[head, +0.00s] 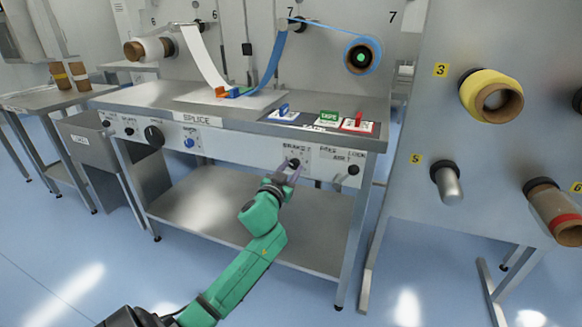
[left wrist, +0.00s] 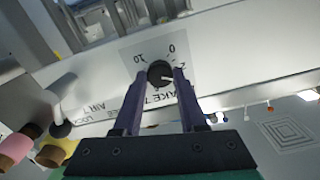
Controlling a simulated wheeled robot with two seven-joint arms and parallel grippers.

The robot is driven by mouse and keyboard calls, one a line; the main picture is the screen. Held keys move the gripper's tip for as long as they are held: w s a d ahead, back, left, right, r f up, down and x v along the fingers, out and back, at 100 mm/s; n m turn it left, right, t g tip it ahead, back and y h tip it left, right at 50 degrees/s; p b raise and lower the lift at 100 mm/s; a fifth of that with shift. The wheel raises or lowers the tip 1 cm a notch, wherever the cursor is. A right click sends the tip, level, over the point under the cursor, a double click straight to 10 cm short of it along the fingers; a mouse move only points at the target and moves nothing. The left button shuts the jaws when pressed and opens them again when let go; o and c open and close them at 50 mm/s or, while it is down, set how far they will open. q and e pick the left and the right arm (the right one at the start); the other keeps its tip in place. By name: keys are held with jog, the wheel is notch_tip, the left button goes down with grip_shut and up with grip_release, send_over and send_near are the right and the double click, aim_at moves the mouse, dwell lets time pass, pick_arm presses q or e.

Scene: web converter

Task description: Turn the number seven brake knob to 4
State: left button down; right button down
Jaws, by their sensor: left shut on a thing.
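The number seven brake knob (head: 294,162) is a small black round knob on the white front panel of the bench, under a "BRAKE 7" label. In the left wrist view the knob (left wrist: 160,72) sits between my two purple fingers, on a dial plate with "0" and "10" readable. Its white pointer line faces right, near a partly hidden digit that looks like 2. My left gripper (head: 292,173) is shut on the knob; it also shows in the left wrist view (left wrist: 158,82). The fingers hide part of the label and scale. My right gripper is not in view.
A larger black knob (head: 154,136), a blue knob (head: 189,142) and an air lock knob (head: 353,170) are on the same panel. The splice table (head: 140,98) is above, a lower shelf (head: 220,200) below. The roll stand (head: 420,195) stands at right.

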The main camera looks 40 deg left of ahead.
pick_arm(q)
jog(key=m+p, duration=0.1)
jog(key=m, duration=0.2)
jog(key=shift+m, duration=0.4)
jog(key=shift+m+p, duration=0.4)
jog(key=shift+m, duration=1.3)
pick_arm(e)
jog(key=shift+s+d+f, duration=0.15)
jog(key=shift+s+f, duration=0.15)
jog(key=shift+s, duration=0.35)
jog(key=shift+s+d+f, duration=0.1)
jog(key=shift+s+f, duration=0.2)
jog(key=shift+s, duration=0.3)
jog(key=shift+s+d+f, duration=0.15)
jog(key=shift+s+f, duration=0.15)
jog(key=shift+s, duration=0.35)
pick_arm(q)
jog(key=shift+c, duration=2.3)
grip_release()
jog(key=shift+s, duration=0.1)
jog(key=v, duration=1.4)
jog(key=shift+s, duration=0.2)
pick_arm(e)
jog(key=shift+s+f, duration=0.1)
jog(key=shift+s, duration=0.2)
